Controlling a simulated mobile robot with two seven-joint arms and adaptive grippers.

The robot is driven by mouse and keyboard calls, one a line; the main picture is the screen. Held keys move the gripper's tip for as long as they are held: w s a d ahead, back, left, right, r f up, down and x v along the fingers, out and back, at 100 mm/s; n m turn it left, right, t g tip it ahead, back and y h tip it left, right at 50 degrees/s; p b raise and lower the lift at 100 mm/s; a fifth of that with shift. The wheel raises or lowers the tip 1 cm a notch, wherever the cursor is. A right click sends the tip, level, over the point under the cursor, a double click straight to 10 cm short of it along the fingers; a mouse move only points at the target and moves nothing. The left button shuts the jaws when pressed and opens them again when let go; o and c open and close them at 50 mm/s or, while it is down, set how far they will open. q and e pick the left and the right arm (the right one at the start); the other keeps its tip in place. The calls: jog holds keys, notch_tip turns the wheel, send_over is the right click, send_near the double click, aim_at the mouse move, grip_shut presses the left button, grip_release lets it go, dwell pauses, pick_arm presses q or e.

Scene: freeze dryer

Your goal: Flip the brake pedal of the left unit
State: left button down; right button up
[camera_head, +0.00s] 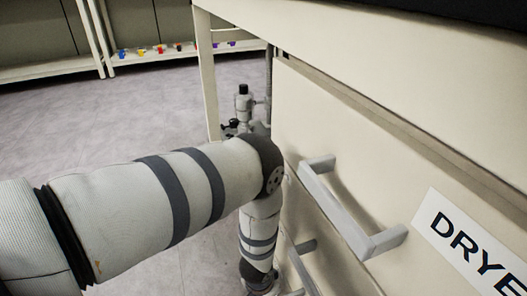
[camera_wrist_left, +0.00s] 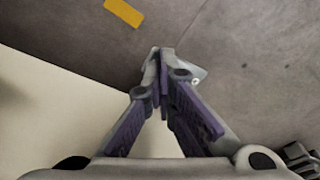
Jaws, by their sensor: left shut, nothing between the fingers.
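My left gripper (camera_wrist_left: 161,62) shows in the left wrist view with its purple-padded fingers shut, their tips together over the floor. A small light-grey metal piece (camera_wrist_left: 198,76) shows just right of the fingertips and is partly hidden by them. It may be the brake pedal, but I cannot tell for sure, nor whether the fingers touch it. In the head view my left arm reaches down beside the cream dryer unit (camera_head: 330,125), and its fingers are not visible there. My right gripper is in neither view.
Grey drawer handles (camera_head: 335,210) stick out from the unit's front, close to my left arm. A cream panel (camera_wrist_left: 60,120) fills the left of the wrist view. A yellow strip (camera_wrist_left: 124,12) lies beyond the fingertips. Open floor (camera_head: 110,125) lies left of the unit.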

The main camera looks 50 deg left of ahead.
pick_arm(q)
jog(key=shift+f, duration=0.15)
notch_tip(320, 180, up, 7)
jog(key=p, duration=0.5)
jog(key=shift+p, duration=0.3)
